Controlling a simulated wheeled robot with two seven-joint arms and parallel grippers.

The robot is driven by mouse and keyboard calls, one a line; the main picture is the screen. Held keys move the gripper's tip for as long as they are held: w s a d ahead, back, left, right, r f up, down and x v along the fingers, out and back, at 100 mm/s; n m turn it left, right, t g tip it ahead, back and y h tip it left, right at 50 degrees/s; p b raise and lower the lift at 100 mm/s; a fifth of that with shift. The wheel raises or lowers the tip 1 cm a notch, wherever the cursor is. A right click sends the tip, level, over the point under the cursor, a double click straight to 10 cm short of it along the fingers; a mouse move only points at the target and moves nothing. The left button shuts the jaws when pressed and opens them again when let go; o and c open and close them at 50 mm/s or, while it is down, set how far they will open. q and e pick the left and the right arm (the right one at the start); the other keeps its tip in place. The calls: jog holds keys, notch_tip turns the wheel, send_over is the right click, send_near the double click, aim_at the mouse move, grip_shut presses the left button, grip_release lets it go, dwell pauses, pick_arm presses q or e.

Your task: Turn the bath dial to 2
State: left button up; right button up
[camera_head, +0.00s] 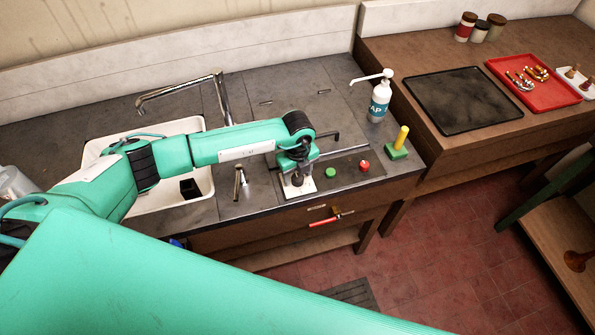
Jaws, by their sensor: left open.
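My left arm reaches in from the left across the sink, and my left gripper (297,178) points down over a small white plate (308,189) near the front edge of the dark counter. The jaws are open, with dark fingertips close to the plate. The bath dial cannot be made out clearly; the gripper covers the middle of the plate, and no dial numbers can be read. Just right of the plate are a green button (330,172) and a red button (364,166). My right gripper is not in view.
A white sink (170,201) with a tall tap (222,97) lies left. A soap bottle (380,98) and a yellow-handled green block (399,143) stand right. A red-handled valve (325,221) projects from the counter front. A black mat (462,100) and red tray (546,97) lie farther right.

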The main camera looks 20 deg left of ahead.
pick_arm(q)
jog(key=shift+f, duration=0.5)
